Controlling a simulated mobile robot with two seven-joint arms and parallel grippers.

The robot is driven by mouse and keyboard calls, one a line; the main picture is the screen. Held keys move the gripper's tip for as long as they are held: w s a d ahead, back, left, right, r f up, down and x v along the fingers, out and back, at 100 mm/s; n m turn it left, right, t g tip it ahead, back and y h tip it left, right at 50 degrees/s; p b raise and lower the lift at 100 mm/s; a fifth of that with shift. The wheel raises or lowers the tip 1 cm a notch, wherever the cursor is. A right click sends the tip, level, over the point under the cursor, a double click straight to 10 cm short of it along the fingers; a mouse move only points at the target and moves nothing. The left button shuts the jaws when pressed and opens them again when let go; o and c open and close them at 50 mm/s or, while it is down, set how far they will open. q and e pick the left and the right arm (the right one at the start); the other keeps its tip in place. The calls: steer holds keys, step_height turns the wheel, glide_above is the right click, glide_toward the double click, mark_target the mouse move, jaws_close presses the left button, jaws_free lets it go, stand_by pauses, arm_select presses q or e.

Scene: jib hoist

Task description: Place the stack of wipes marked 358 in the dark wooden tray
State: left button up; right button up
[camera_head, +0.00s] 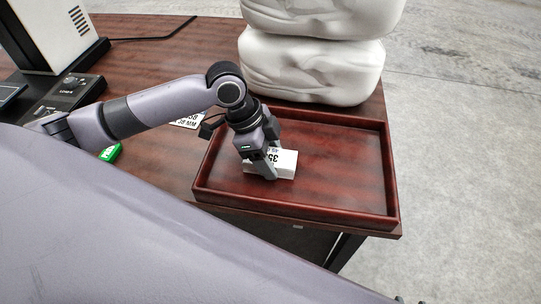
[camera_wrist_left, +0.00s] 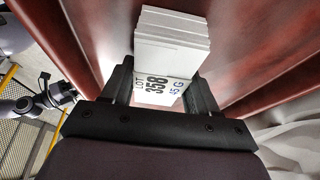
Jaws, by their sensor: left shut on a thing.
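The stack of wipes (camera_head: 286,163) is a white block with dark print, seen in the head view over the left part of the dark wooden tray (camera_head: 335,208). My left gripper (camera_head: 268,170) is shut on it, pointing down inside the tray's rim. In the left wrist view the stack (camera_wrist_left: 170,45) is layered and reads "LOT 358" and "45 G", with a finger of the gripper (camera_wrist_left: 158,92) on each side. The tray's reddish-brown floor (camera_wrist_left: 240,40) shows behind it. I cannot tell whether the stack touches the tray floor.
Large white wrapped bundles (camera_head: 315,70) stand behind the tray. A printed card (camera_head: 188,120) and a green item (camera_head: 110,152) lie on the table to the left, near a dark device (camera_head: 70,88). The tray's right half is empty. The table edge is close on the right.

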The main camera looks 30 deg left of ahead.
arm_select(q)
steer(key=o, duration=1.2)
steer(key=shift+r, duration=0.35)
steer(key=p+v, duration=0.1)
steer(key=v, duration=1)
steer(key=shift+a+r+p, duration=0.2)
steer(key=shift+a+p, duration=0.05)
steer(key=shift+p, duration=0.05)
steer(key=shift+s, duration=0.1)
